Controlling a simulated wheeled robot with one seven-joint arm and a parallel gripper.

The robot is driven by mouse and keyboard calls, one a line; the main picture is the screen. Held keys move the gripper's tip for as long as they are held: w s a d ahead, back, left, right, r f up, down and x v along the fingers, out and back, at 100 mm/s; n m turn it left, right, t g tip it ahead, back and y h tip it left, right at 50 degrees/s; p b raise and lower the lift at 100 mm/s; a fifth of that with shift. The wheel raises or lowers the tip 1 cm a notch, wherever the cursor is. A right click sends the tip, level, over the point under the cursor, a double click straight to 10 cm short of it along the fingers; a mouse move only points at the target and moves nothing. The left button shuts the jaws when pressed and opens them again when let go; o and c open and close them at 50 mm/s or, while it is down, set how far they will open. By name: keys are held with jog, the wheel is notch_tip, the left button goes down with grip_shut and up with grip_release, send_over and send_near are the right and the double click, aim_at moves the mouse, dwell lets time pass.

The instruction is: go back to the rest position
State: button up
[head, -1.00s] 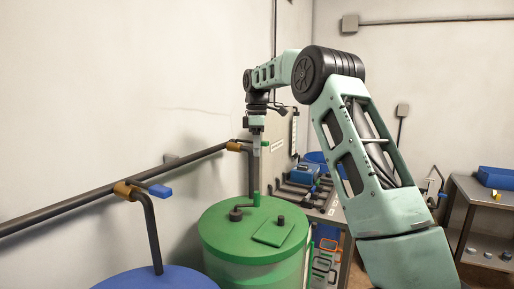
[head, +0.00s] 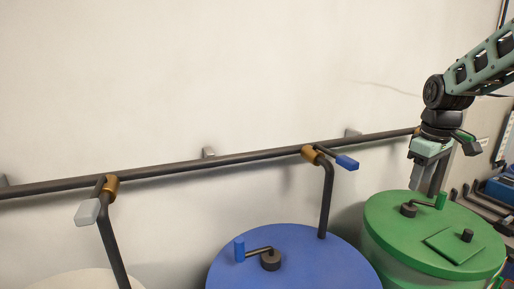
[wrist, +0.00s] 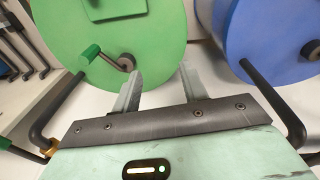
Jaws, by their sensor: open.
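My gripper (head: 427,174) is at the right of the head view, pointing down in front of the pipe and over the back of the green barrel (head: 385,222). In the wrist view my gripper (wrist: 160,88) has its two fingers apart with nothing between them. The green-handled crank (head: 425,204) on the barrel's lid looks close to the fingertips in the head view. In the wrist view this crank (wrist: 105,58) lies beyond and left of the fingers, not between them. Whether a finger touches it is hard to tell.
A dark pipe (head: 240,157) runs along the wall with a blue-handled valve (head: 345,162) and a grey-handled valve (head: 88,211). A blue barrel (head: 320,262) and a pale barrel (head: 75,283) stand to the left. Dark tools and a blue box (head: 500,189) are at the right edge.

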jog(key=s+a+f+m+t, duration=0.1)
jog(key=s+a+f+m, duration=0.3)
jog(key=s, duration=0.5)
jog(key=s+a+f+m, duration=0.1)
jog(key=s+a+f, duration=0.4)
jog(key=s, duration=0.4)
jog(key=s+a+n+g, duration=0.1)
jog(key=s+a+n, duration=0.2)
jog(key=s+a, duration=0.3)
jog(key=s+a+n+g+y+b, duration=0.1)
jog(key=s+a+n, duration=0.3)
jog(key=a, duration=0.9)
jog(key=s, duration=0.3)
jog(key=shift+s+r+n+b, duration=0.2)
jog(key=shift+r+n+b, duration=0.1)
jog(key=shift+r, duration=0.1)
